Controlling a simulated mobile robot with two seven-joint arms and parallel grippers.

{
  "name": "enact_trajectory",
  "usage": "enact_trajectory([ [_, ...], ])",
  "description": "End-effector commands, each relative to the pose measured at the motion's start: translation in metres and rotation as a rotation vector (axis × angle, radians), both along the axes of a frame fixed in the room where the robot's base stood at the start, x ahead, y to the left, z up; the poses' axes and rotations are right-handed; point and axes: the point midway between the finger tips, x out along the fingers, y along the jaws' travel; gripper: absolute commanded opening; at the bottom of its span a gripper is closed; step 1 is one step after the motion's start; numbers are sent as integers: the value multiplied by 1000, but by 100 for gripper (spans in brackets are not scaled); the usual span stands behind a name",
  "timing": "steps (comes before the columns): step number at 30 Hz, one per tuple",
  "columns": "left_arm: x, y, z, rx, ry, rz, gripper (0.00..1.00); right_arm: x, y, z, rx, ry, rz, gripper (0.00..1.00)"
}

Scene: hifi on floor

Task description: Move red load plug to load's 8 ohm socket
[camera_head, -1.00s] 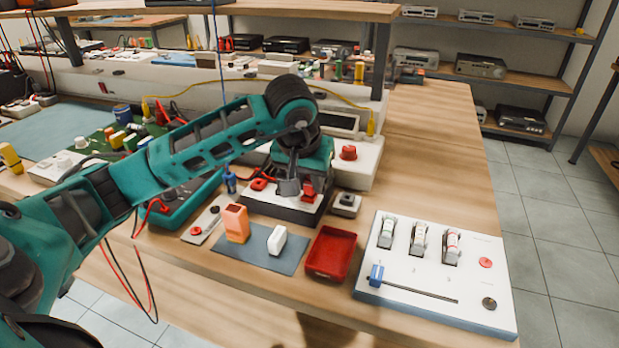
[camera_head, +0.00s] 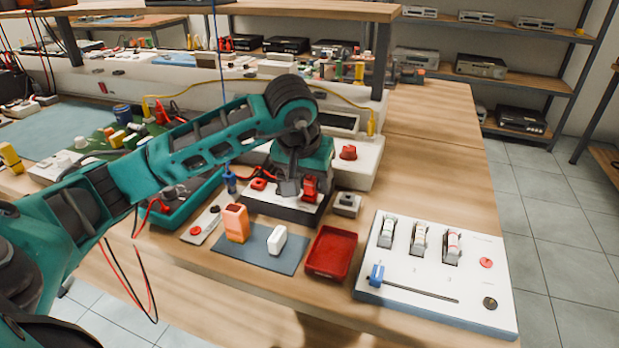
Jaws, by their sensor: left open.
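My left gripper (camera_head: 300,189) points down over the dark box with a white top (camera_head: 264,202) at the middle of the bench. It is open, one finger grey and one dark. A red plug (camera_head: 311,186) stands upright on the box, at the right side of the gripper; I cannot tell whether they touch. A second red piece (camera_head: 259,184) sits on the box's left part, with a red lead running to it. The socket labels are too small to read, and the arm hides the back of the box. My right gripper is not in view.
In front lie a blue mat (camera_head: 262,254) with an orange holder (camera_head: 236,222) and a white block (camera_head: 277,239), and a red tray (camera_head: 331,252). A white panel with levers (camera_head: 400,262) is at right. Bench at back right is clear.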

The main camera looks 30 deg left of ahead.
Motion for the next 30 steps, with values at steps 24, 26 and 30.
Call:
enact_trajectory([
  [24, -39, -9, 101, 1, -4, 0, 55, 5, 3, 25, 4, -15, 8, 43],
  [26, -42, -10, 108, 1, -3, 0, 55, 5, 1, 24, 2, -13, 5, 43],
  [30, -47, -11, 117, 0, -1, 0, 55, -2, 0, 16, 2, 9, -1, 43],
])
